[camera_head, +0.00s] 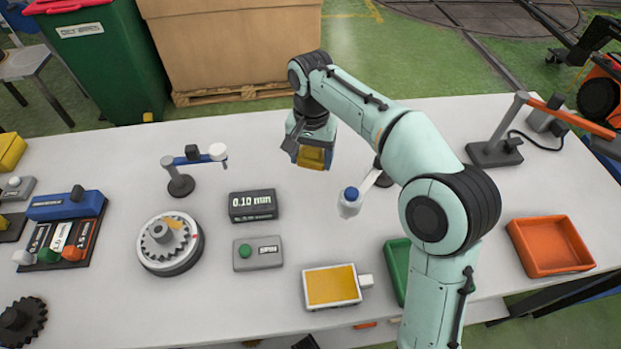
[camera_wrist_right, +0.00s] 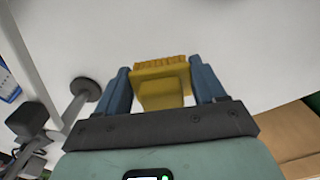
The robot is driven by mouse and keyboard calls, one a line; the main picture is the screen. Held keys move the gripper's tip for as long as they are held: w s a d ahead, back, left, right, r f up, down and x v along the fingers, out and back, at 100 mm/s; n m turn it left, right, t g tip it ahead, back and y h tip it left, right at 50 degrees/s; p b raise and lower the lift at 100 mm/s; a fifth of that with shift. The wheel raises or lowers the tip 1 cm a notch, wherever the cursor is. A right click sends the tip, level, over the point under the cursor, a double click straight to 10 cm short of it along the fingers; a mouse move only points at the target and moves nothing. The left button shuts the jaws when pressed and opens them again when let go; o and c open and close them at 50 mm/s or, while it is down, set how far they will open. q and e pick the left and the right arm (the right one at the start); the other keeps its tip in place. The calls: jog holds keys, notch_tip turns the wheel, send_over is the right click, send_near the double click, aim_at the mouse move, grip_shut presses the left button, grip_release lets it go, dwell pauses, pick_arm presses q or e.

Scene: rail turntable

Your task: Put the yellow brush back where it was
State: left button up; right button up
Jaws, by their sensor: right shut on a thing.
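The yellow brush (camera_head: 314,157) is in my right gripper (camera_head: 309,154), over the back middle of the white table. In the right wrist view the brush (camera_wrist_right: 162,88) sits between the two blue fingers, with its ridged bristle edge facing away from the palm. The right gripper is shut on it. I cannot tell how high the brush is above the table. My left gripper is not in view.
A small lamp-like stand (camera_head: 180,183) stands left of my right gripper. A grey display (camera_head: 253,205), a dial with a gear (camera_head: 169,243), a yellow pad (camera_head: 331,286) and an orange tray (camera_head: 550,245) are on the table (camera_head: 120,165). My right arm hides part of a green tray (camera_head: 396,262).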

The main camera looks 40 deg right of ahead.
aim_at(311, 150)
jog(key=shift+f+b, duration=0.7)
jog(key=shift+f, duration=2.7)
jog(key=shift+f, duration=0.15)
jog(key=o, duration=0.9)
jog(key=shift+o, duration=0.2)
notch_tip(311, 150, up, 12)
jog(key=p, duration=0.3)
jog(key=shift+r, duration=0.2)
